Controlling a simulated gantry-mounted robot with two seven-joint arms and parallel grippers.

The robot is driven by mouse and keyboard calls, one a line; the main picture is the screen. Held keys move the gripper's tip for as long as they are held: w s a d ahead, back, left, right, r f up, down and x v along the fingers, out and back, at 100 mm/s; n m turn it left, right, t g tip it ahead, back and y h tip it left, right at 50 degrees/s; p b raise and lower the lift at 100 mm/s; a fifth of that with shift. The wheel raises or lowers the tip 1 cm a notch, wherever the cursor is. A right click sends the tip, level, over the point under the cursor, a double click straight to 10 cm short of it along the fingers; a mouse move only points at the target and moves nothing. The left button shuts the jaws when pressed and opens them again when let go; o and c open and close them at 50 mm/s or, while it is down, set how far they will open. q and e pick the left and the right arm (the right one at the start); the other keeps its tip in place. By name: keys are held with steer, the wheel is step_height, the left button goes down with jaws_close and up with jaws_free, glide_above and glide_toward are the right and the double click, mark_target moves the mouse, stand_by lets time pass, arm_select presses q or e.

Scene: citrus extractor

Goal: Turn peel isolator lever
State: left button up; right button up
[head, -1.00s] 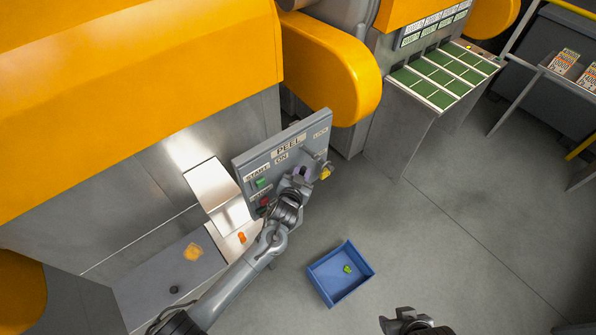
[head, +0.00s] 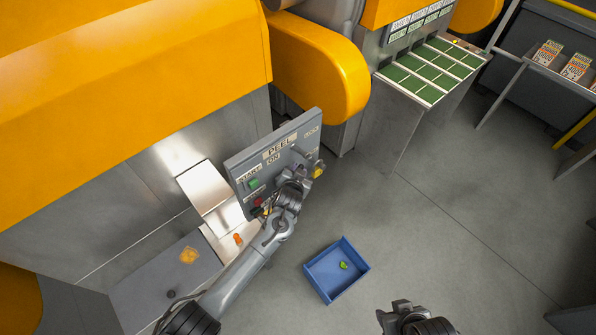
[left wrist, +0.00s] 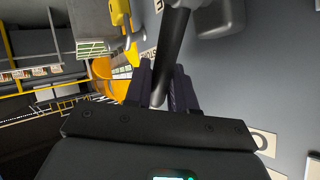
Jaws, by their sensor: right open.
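The grey PEEL panel (head: 240,165) stands tilted against the machine, with START, ON and LOCK labels. My left gripper (head: 296,172) is at the panel's right part in the head view and hides most of the lever there. In the left wrist view, the dark bar of the peel isolator lever (left wrist: 176,40) runs down between the two fingers of my left gripper (left wrist: 163,88), which sit close on both its sides. My right gripper (head: 392,312) is open and empty over the floor at the bottom of the head view.
A yellow padlock-like piece (head: 319,170) is at the panel's right edge. A green button (head: 254,183) and a red one (head: 257,204) are on its left. A blue bin (head: 318,281) with a small yellow-green item (head: 343,265) is on the floor. The floor to the right is clear.

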arm_select(q)
steer(key=o, duration=0.3)
steer(key=shift+s, duration=0.1)
steer(key=v, duration=1)
steer(key=shift+s, duration=0.3)
steer(key=shift+r, duration=0.15)
